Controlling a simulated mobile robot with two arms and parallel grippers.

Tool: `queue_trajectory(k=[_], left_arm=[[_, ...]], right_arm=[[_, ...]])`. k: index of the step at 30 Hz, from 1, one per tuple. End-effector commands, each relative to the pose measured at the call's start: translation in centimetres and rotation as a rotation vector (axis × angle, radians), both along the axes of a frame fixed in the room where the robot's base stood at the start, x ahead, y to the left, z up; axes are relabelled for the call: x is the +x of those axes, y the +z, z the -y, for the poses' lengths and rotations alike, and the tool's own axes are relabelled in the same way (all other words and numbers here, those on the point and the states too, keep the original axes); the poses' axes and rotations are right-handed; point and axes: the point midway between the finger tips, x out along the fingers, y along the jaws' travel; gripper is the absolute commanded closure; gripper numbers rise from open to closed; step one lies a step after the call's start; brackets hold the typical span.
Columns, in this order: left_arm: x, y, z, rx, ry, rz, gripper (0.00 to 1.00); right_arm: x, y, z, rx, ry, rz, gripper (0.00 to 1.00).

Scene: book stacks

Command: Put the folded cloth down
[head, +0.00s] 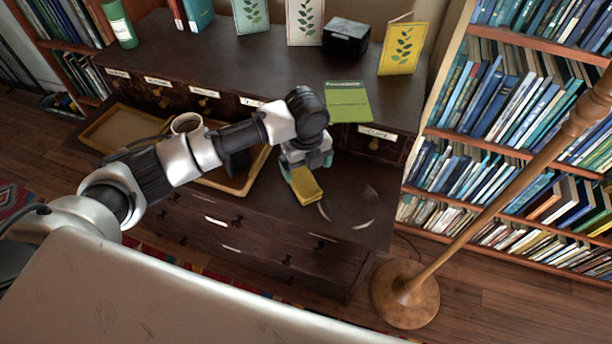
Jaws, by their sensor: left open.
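The folded cloth (306,187) is a small yellow pad. It appears to lie on the dark lower ledge of the cabinet (360,185), right of the wooden tray. My left gripper (306,167) points down at the far end of the cloth, with its teal-tipped fingers apart on either side. The gripper's body hides part of the cloth's far end, so I cannot tell whether the fingers touch it. My right gripper is not in view.
A wooden tray (232,188) and a cup (187,123) are partly behind my left arm. A floor lamp (405,290) and bookshelves are at right. The ledge right of the cloth is mostly clear.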

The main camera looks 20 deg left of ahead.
Motion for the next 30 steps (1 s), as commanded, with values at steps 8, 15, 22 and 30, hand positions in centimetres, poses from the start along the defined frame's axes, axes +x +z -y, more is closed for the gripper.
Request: queue_trajectory(k=[8,15,22,30], left_arm=[[0.0,4.1,0.0,0.001,0.000,0.001,0.10],[0.0,4.7,0.0,0.000,0.000,0.000,0.10],[0.0,4.7,0.0,0.000,0.000,0.000,0.10],[-0.9,3.9,0.8,-0.021,0.029,0.001,0.10]], right_arm=[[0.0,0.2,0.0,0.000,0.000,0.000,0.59],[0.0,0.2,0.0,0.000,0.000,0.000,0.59],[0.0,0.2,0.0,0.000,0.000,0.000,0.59],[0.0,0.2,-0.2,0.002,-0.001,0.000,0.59]])
